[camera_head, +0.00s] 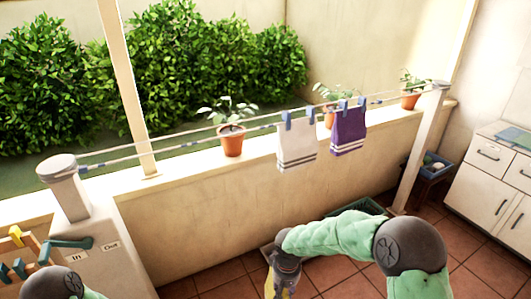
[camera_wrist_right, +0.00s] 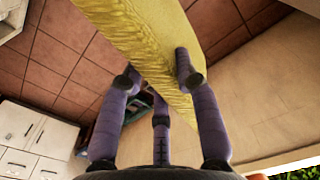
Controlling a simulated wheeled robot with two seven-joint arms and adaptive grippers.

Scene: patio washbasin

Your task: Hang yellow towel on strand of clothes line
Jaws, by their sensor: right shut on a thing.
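The yellow towel (camera_wrist_right: 140,35) fills the upper middle of the right wrist view, between the purple fingers of my right gripper (camera_wrist_right: 158,75), which is shut on it. In the head view my right gripper (camera_head: 284,272) points down at the bottom centre, below and in front of the clothes line; only a sliver of yellow shows there. The clothes line (camera_head: 200,133) has two strands running from the left post (camera_head: 68,190) to the right post (camera_head: 418,150). A white towel (camera_head: 297,145) and a purple towel (camera_head: 348,130) hang from it by blue clips. My left gripper is out of view.
Potted plants (camera_head: 232,140) stand on the wall ledge behind the line. The left stretch of line is bare.

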